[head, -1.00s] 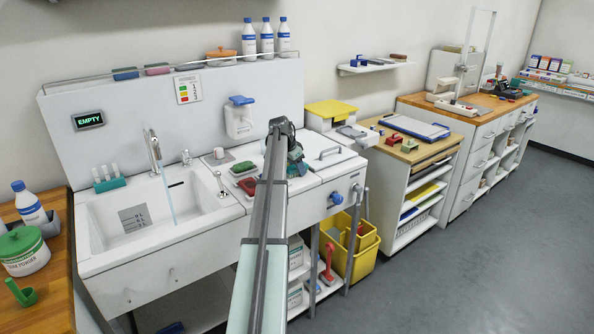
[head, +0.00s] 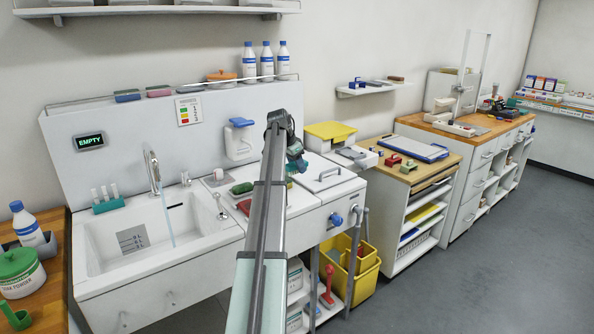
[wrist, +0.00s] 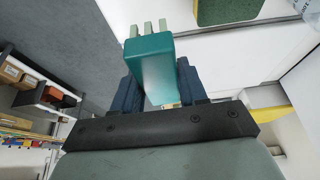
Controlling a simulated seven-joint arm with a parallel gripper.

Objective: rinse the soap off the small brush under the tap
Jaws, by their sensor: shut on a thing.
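My gripper (head: 297,162) is held over the worktop to the right of the sink. In the wrist view its two dark blue fingers (wrist: 160,88) are shut on a teal block (wrist: 150,58) with several pale stubs at its far end. It looks like the small brush, but I cannot make out any soap on it. The tap (head: 152,168) stands at the back of the white sink (head: 105,262). A thin stream of water (head: 168,222) falls from it into the basin, well to the left of my gripper.
A green pad (head: 241,188) and a red item (head: 244,206) lie between sink and gripper. A teal rack (head: 108,205) with white tubes stands on the sink's back left. A sign (head: 90,142) reads EMPTY. A yellow bucket (head: 365,275) stands below right.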

